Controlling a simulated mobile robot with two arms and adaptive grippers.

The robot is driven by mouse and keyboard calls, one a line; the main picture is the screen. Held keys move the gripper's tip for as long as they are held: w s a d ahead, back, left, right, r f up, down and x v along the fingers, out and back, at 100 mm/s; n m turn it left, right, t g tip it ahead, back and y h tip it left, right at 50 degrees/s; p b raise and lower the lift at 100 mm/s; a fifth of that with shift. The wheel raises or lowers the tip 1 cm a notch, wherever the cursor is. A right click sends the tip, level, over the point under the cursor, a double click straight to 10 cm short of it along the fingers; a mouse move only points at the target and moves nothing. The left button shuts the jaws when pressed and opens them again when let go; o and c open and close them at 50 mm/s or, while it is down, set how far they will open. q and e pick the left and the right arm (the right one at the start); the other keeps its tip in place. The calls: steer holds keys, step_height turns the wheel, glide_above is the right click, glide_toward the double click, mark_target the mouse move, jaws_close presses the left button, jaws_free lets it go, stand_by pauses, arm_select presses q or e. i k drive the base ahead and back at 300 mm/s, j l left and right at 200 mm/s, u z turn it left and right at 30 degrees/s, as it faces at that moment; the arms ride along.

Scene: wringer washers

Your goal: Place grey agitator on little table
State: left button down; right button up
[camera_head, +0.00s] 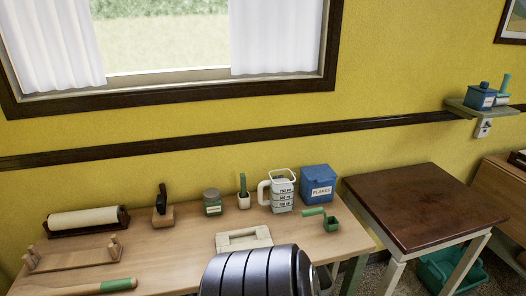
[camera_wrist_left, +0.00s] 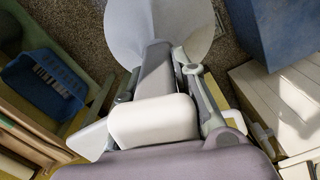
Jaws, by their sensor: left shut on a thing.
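In the left wrist view, my left gripper (camera_wrist_left: 165,65) is shut on the grey agitator (camera_wrist_left: 128,30), a smooth pale grey piece that flares out beyond the fingers. Its far end is cut off by the top of the picture, and the fingers hide part of it. It is held above a speckled floor. The little table (camera_head: 430,205) stands at the right in the head view, with a bare dark brown top and pale legs. Neither gripper nor the agitator can be made out in the head view. My right gripper is in neither view.
A wooden workbench (camera_head: 165,262) left of the little table holds a roller, jars, a white jug (camera_head: 282,192), a blue box (camera_head: 318,184) and a green scoop. A green tub (camera_head: 440,268) sits beneath the little table. A blue basket (camera_wrist_left: 45,80) shows in the wrist view.

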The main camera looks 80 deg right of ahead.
mark_target(451, 199)
steer(key=k+l+z, duration=0.1)
steer(key=z, duration=0.35)
steer(key=l+z, duration=0.15)
steer(key=z, duration=0.3)
steer(key=k+l+z, duration=0.1)
steer(key=z, duration=0.35)
steer(key=l+z, duration=0.75)
steer(key=z, duration=0.15)
steer(key=i+l+z, duration=0.15)
steer(key=l+z, duration=0.2)
steer(key=z, duration=0.15)
steer(key=i+l+z, duration=0.25)
steer(key=l, duration=0.25)
steer(key=i+l+z, duration=0.25)
steer(key=l, duration=0.25)
steer(key=i+l+z, duration=0.25)
steer(key=i+l, duration=0.85)
